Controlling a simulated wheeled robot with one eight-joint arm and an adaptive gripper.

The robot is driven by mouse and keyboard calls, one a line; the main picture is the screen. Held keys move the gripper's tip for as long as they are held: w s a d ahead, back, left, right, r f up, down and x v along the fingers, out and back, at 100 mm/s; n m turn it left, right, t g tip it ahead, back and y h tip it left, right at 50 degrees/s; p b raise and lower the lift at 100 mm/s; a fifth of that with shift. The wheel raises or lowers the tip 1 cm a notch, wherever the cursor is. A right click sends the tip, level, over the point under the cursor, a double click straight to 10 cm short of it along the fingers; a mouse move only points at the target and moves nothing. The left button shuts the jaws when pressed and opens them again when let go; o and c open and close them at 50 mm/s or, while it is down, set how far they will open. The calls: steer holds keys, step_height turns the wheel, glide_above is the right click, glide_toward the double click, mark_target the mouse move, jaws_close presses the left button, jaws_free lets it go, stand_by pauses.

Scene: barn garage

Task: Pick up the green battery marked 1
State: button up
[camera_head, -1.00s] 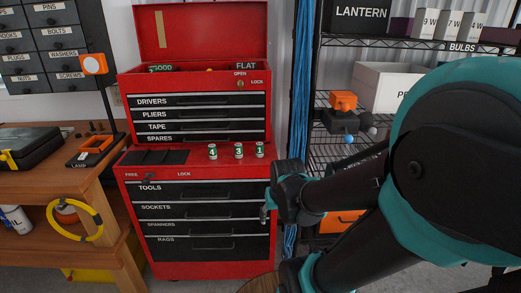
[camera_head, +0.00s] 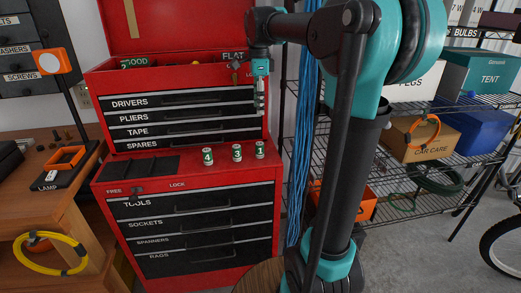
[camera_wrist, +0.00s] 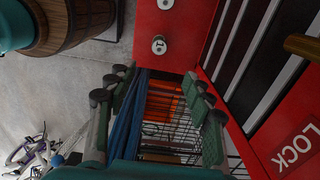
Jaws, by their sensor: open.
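The green battery marked 1 (camera_head: 260,150) stands upright on the red ledge of the tool chest, rightmost of three batteries. In the wrist view its pale top with a 1 (camera_wrist: 158,45) shows beyond the fingertips. The battery marked 3 (camera_head: 237,153) and the battery marked 4 (camera_head: 208,156) stand to its left. One neighbour is partly seen in the wrist view (camera_wrist: 165,4). My gripper (camera_head: 259,108) hangs above battery 1, pointing down, in front of the drawers. In the wrist view my gripper (camera_wrist: 158,78) has its fingers wide apart and nothing between them.
The red tool chest (camera_head: 190,192) has an upper box with drawers (camera_head: 180,116) behind the ledge. Blue hanging strands (camera_head: 303,120) and a wire shelf (camera_head: 440,128) stand to the right. A workbench (camera_head: 60,205) is at left. A wooden barrel (camera_wrist: 75,25) is near the chest.

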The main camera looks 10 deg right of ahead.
mark_target(260, 143)
step_height(260, 143, down, 16)
steer(key=shift+d+f, duration=0.1)
steer(key=shift+d, duration=0.05)
stand_by(0.5)
jaws_close()
